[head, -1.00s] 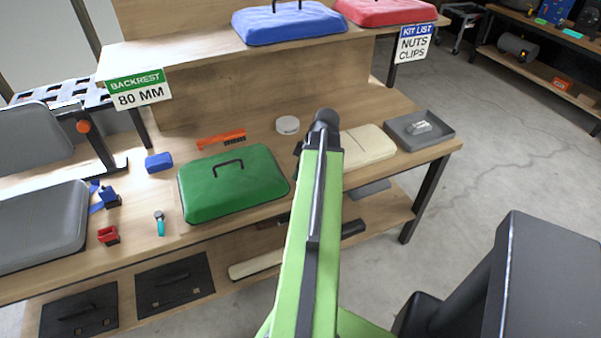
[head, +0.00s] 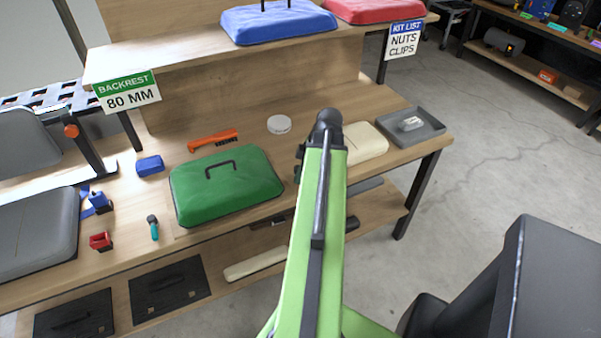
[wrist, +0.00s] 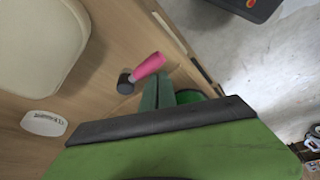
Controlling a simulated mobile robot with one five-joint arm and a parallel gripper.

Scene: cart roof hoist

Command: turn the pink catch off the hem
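The pink catch (wrist: 149,67) shows in the wrist view as a pink handle with a black round end, lying over the wooden bench top. My gripper (wrist: 159,78) has two dark green fingers side by side with no clear gap, just below the pink handle's right end. Nothing shows between them, and I cannot tell whether they touch the handle. In the head view the green cover (head: 225,187) with a black handle lies on the bench. I cannot make out the hem at the catch.
A cream pad (head: 367,142) and a grey tray (head: 430,137) lie right of my arm. A white puck (head: 279,124), an orange brush (head: 212,140) and a blue block (head: 150,166) sit behind the cover. A teal-handled catch (head: 154,231) lies left. The bench front edge borders open floor.

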